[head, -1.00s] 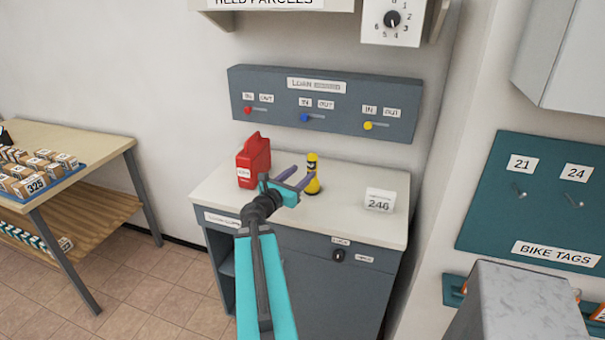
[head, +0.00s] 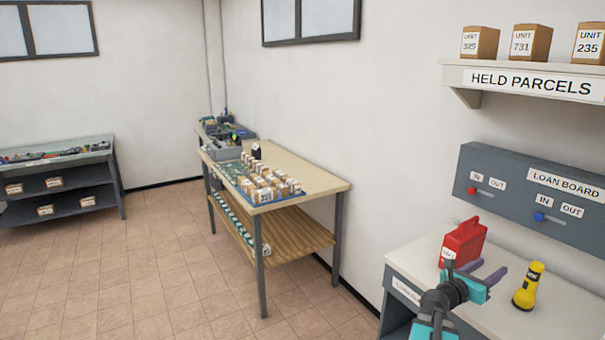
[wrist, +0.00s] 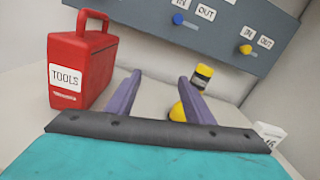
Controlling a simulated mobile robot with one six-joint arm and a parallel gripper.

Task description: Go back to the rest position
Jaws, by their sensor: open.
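My gripper (head: 484,274) is at the lower right of the head view, over the near part of a white-topped cabinet (head: 421,255). Its two purple fingers are apart with nothing between them that they hold. In the wrist view, the open fingers (wrist: 157,98) point toward the wall. A red toolbox (head: 463,242) labelled TOOLS stands on the cabinet top, to the left of the fingers in the wrist view (wrist: 82,62). A yellow and black flashlight (head: 528,287) stands upright to the right, partly hidden by a finger in the wrist view (wrist: 203,76).
A grey loan board (head: 530,187) with sliders is on the wall above the cabinet. A held parcels shelf (head: 525,80) is higher up. A wooden table (head: 318,185) with small boxes stands left of the cabinet. A dark shelf unit (head: 60,183) is far left. Tiled floor (head: 150,265) is open between them.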

